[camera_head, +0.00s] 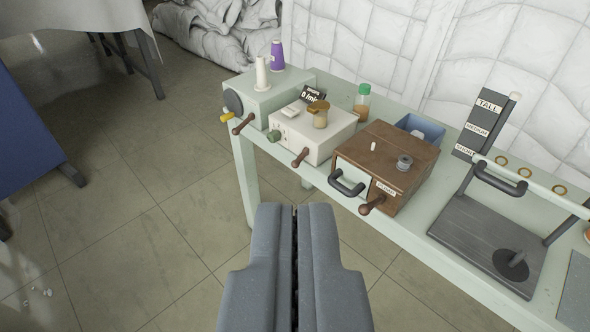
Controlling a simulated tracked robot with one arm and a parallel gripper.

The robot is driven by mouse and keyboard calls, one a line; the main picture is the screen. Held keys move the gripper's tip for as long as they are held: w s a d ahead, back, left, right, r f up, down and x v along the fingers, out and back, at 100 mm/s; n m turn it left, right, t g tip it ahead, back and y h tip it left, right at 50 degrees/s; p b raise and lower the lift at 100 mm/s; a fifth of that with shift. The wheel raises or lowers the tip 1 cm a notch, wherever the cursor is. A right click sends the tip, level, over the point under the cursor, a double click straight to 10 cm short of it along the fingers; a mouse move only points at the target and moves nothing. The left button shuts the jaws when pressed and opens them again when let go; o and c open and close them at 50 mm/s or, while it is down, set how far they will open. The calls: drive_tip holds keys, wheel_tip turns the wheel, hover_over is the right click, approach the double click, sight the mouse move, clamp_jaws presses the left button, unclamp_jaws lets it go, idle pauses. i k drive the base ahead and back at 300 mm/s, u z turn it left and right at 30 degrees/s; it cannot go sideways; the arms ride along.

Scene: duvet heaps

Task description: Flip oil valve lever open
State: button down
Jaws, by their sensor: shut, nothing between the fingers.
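My gripper (295,212) is shut and empty, in the lower middle of the view, in front of the bench and apart from everything on it. No lever is clearly marked as the oil valve, and I cannot tell which part it is. A white box (325,143) with a small black display carries a small amber cup with a brown top (319,112).
The pale green bench (459,270) runs to the lower right. A wooden box (385,155) has a black handle (347,184) and brown-tipped crank (372,205). A grey-green box (270,97) holds spools. A stand (485,235) is at right. The tiled floor at left is mostly clear.

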sight(295, 164)
drive_tip(key=z, duration=1.15)
drive_tip(key=k, duration=1.15)
drive_tip(key=u, duration=0.95)
drive_tip(key=i, duration=1)
drive_tip(key=z, duration=0.1)
